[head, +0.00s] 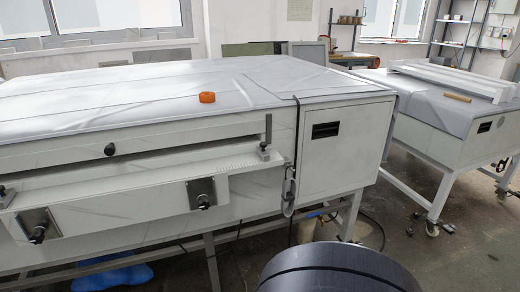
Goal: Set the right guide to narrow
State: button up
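The plate processor (335,178) is a long white machine that fills the left and middle of the head view. A light feed shelf (120,184) with a marked scale runs along its front. The right guide (264,153) is a small metal block with a dark upright bar, at the right end of this shelf. The left guide (6,197) is partly cut off at the left picture edge. A distance separates the two guides. My gripper is not in view.
Black knobs sit on dark plates (202,194) below the shelf. A second white machine (450,110) on wheeled legs stands at the right. A dark rounded shape (335,270) fills the bottom. Hoses and cables hang below the machine.

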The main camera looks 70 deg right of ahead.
aim_at(262, 153)
jog(key=z, duration=2.5)
